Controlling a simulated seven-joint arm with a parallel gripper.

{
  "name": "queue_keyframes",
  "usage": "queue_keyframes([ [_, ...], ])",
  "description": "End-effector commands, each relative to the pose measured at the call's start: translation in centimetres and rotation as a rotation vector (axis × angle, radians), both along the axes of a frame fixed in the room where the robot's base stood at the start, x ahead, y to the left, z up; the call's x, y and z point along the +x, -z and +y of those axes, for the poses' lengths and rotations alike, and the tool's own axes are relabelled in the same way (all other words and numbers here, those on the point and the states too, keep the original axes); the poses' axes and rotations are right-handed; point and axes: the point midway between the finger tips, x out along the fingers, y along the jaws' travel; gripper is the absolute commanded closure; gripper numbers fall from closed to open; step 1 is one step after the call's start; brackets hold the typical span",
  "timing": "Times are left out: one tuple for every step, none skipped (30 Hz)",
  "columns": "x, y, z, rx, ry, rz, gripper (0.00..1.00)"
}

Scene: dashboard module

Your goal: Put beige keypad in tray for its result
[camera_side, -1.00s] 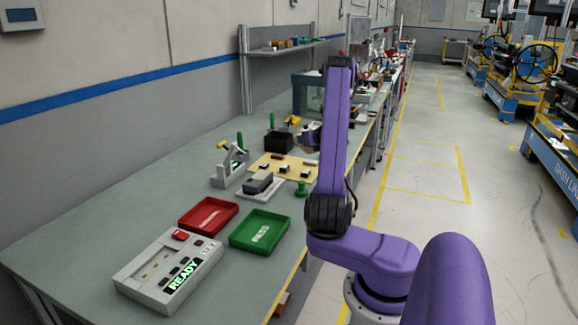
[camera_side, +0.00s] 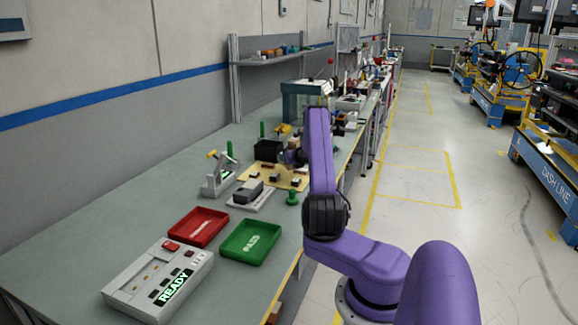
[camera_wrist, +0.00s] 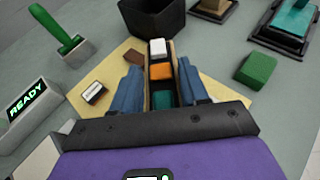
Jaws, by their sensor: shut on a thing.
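In the wrist view my gripper (camera_wrist: 160,90) is shut on a narrow tan-sided piece with white, orange and teal keys (camera_wrist: 161,72), which looks like the beige keypad. In the side view my gripper (camera_side: 293,157) is low by the tan board, partly hidden by my arm; the keypad cannot be made out there. A red tray (camera_side: 176,240) and a green tray (camera_side: 228,250) marked PASS stand side by side on the bench. Both appear empty apart from their lettering.
The tan board (camera_side: 297,183) holds several small parts. A black bin (camera_wrist: 150,18) stands just beyond the held piece. The bench's left side is clear.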

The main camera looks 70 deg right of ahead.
Motion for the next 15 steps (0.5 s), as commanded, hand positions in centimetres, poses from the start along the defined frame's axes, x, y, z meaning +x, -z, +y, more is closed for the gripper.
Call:
queue_keyframes([
  [0.1, 0.2, -0.2, -0.002, 0.001, -0.001, 0.90],
  [0.1, 0.5, -0.4, 0.000, 0.001, -0.001, 0.90],
  [0.3, 0.8, -0.6, 0.000, 0.001, -0.001, 0.90],
  [0.3, 1.3, -0.5, 0.002, 0.001, -0.001, 0.90],
  [0.3, 1.8, -0.5, 0.004, 0.002, -0.001, 0.90],
  [0.2, 2.4, -0.5, 0.004, 0.002, -0.001, 0.90],
  [0.2, 2.8, -0.5, 0.003, 0.002, 0.000, 0.90],
  [0.3, 3.0, -0.5, 0.002, 0.002, 0.000, 0.90],
  [0.3, 3.3, -0.5, 0.000, 0.002, -0.002, 0.90],
  [0.3, 3.5, -0.5, 0.000, 0.002, -0.002, 0.90],
  [0.3, 3.6, -0.5, 0.000, 0.002, -0.002, 0.90],
  [0.3, 3.7, -0.5, 0.000, 0.002, -0.002, 0.90],
  [0.3, 3.7, -0.5, -0.001, 0.001, -0.002, 0.90],
  [0.3, 3.6, -0.5, -0.001, 0.001, -0.002, 0.90],
  [0.3, 3.6, -0.5, -0.001, 0.001, -0.002, 0.90],
])
